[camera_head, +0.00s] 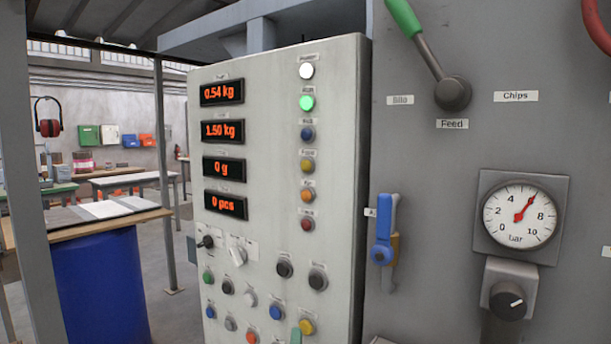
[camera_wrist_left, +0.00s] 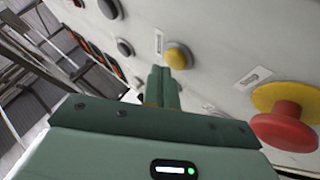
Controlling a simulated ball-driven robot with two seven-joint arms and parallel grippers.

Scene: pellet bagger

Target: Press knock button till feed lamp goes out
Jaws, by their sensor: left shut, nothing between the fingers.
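The grey-white control panel (camera_head: 273,200) carries a column of lamps. The top white lamp (camera_head: 306,71) and the green lamp (camera_head: 306,103) are lit; the blue, yellow, orange and red lamps below look dark. Their small labels are too blurred to tell which is the feed lamp. Push buttons sit low on the panel, among them a yellow button (camera_head: 307,327), which shows in the left wrist view (camera_wrist_left: 180,56). My left gripper (camera_head: 296,335) is shut and empty; its green fingers (camera_wrist_left: 160,75) appear beside the yellow button. Contact cannot be told. My right gripper is out of view.
A red mushroom button on a yellow base (camera_wrist_left: 285,125) is right of my fingers in the wrist view. Displays (camera_head: 222,130) read 0.54 kg, 1.50 kg, 0 g and 0 pcs. A blue-handled latch (camera_head: 384,230) and a gauge (camera_head: 519,214) are right of the panel.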

